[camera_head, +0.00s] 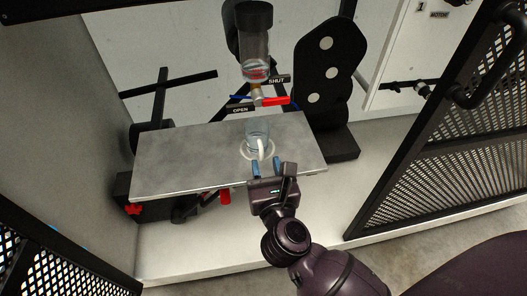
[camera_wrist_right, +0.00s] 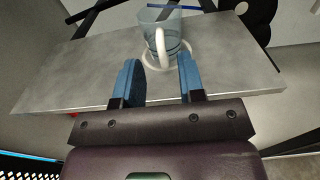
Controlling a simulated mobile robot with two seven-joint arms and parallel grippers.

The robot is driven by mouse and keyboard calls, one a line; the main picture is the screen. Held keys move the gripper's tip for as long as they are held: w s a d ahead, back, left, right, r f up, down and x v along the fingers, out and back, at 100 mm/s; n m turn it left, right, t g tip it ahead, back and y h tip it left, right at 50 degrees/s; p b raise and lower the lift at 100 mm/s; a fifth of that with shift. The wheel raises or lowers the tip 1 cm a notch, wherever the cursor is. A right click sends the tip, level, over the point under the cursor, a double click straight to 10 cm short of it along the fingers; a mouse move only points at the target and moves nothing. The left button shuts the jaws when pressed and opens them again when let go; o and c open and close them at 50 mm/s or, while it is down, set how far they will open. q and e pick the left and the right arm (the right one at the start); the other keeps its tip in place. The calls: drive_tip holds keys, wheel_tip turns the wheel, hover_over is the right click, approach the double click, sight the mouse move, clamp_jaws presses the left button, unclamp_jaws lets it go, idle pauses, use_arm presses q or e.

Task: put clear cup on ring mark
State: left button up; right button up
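The clear cup (camera_head: 257,132), bluish with a white handle, stands upright on the grey table (camera_head: 190,160). Its base appears to be inside the white ring mark (camera_head: 242,152), part of which is hidden by the cup. In the right wrist view the cup (camera_wrist_right: 172,28) has its handle facing my gripper, and the ring mark (camera_wrist_right: 194,60) shows around its base. My right gripper (camera_head: 269,166) is open and empty at the table's front edge, its blue fingers apart from the cup. They also show in the right wrist view (camera_wrist_right: 160,75). My left gripper is not in view.
Above the table's back edge hangs a clear cylinder (camera_head: 254,52) with a red-handled valve (camera_head: 275,101) and OPEN and SHUT labels. A black plate (camera_head: 328,62) stands at the back right. A mesh door (camera_head: 440,135) is at the right. The table's left half is clear.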

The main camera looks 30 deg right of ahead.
drive_tip(key=v, duration=0.5)
drive_tip(key=shift+s+a, duration=0.1)
drive_tip(key=shift+s, duration=0.2)
drive_tip(key=shift+r, duration=0.1)
